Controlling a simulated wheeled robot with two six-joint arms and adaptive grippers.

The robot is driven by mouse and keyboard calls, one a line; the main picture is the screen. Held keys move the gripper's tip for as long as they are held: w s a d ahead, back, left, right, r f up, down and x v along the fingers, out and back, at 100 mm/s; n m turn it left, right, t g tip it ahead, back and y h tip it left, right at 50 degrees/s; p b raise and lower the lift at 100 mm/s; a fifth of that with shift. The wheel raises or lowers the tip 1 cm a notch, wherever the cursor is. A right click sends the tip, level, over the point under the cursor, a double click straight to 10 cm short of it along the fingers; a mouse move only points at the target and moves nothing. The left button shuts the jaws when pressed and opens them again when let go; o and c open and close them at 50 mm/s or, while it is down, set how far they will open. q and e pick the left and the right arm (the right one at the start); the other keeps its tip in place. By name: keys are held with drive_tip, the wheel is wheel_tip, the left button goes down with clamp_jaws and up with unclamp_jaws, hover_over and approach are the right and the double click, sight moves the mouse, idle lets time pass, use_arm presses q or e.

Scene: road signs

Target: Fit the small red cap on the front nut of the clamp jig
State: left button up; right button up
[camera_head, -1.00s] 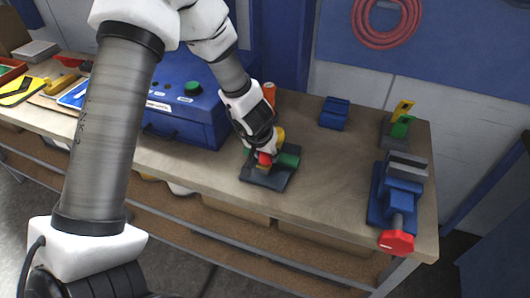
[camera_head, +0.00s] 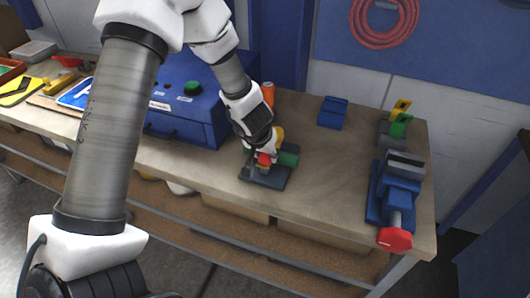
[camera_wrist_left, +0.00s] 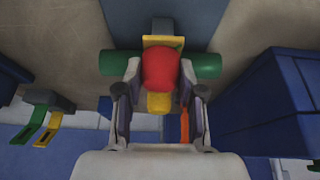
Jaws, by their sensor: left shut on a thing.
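My left gripper (camera_head: 262,157) is shut on the small red cap (camera_head: 264,159), over the front of the clamp jig. In the left wrist view the red cap (camera_wrist_left: 162,68) sits between the two fingers of the gripper (camera_wrist_left: 160,85). The clamp jig has a dark base plate (camera_head: 262,178), a green cylinder (camera_head: 288,158) and yellow parts (camera_head: 280,134). In the wrist view the green cylinder (camera_wrist_left: 205,65) lies crosswise behind the cap, and a yellow plate (camera_wrist_left: 163,41) stands beyond it. The front nut is hidden, so I cannot tell whether the cap touches it. My right gripper is not in view.
A blue box with a green button (camera_head: 193,88) stands left of the jig. A blue vise with a red knob (camera_head: 394,238) is at the right end of the bench (camera_head: 325,180). A blue block (camera_head: 333,112) and an orange cylinder (camera_head: 268,92) stand behind. Bench right of the jig is clear.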

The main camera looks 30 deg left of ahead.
use_arm(q)
drive_tip(key=o, duration=0.8)
drive_tip(key=v, duration=1.2)
